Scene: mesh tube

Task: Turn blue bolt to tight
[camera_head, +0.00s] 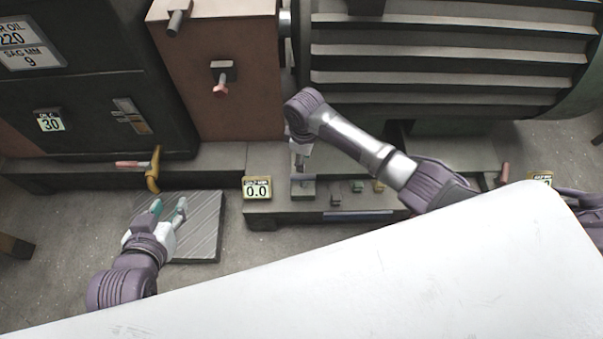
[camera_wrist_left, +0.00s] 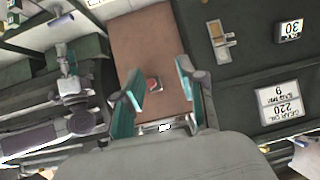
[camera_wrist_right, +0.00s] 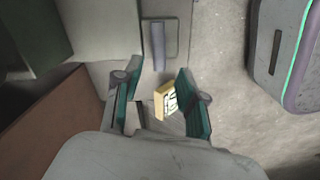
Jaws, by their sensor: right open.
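No clearly blue bolt can be picked out. Small studs, including a green one (camera_head: 357,186) and a yellowish one (camera_head: 379,186), stand on the low grey base, with a block (camera_head: 302,189) to their left. A blue-grey bar (camera_wrist_right: 158,45) lies ahead of the right fingers in the right wrist view; I cannot tell whether it is the bolt. My right gripper (camera_head: 300,162) points down above the block, open and empty; its fingers show in the right wrist view (camera_wrist_right: 160,95). My left gripper (camera_head: 169,213) is open and empty above a ridged floor plate (camera_head: 205,232).
A brown box with a red-tipped lever (camera_head: 220,85) and a finned motor (camera_head: 450,60) stand behind. A yellow handle (camera_head: 154,168) is near my left gripper. My white body fills the front.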

